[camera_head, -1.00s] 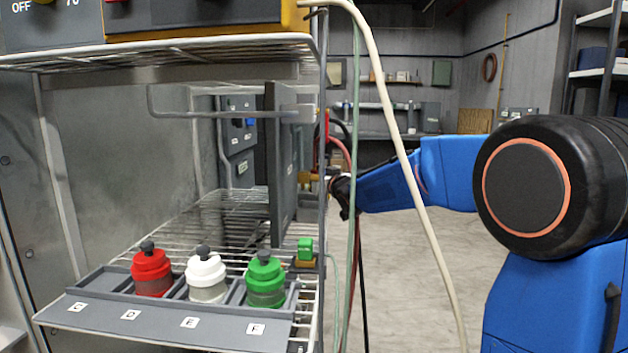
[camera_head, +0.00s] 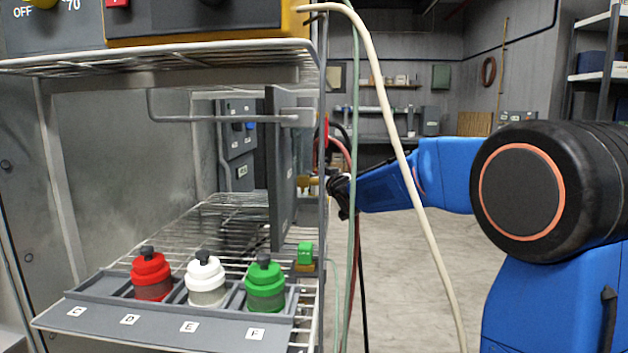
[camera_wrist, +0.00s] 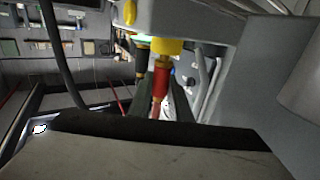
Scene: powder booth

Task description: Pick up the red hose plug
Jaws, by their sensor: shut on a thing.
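The red hose plug (camera_wrist: 160,84) shows in the middle of the wrist view, just below a yellow collar (camera_wrist: 167,46) on a grey block. It looks lined up with the collar; I cannot tell whether it is still seated in it. My gripper (camera_wrist: 161,98) is shut on the plug, with a dark finger on each side. In the head view my blue arm reaches left behind the pale hose, and the fingertips are hidden behind the rack post and panel. A red hose (camera_head: 344,152) curves down near my wrist there.
A wire rack (camera_head: 235,213) holds a tray (camera_head: 100,286) with a red bottle (camera_head: 151,277), a white bottle (camera_head: 205,281) and a green bottle (camera_head: 265,286). A pale hose (camera_head: 405,165) and a thin green hose (camera_head: 353,200) hang before my arm. The floor (camera_head: 410,290) beyond is clear.

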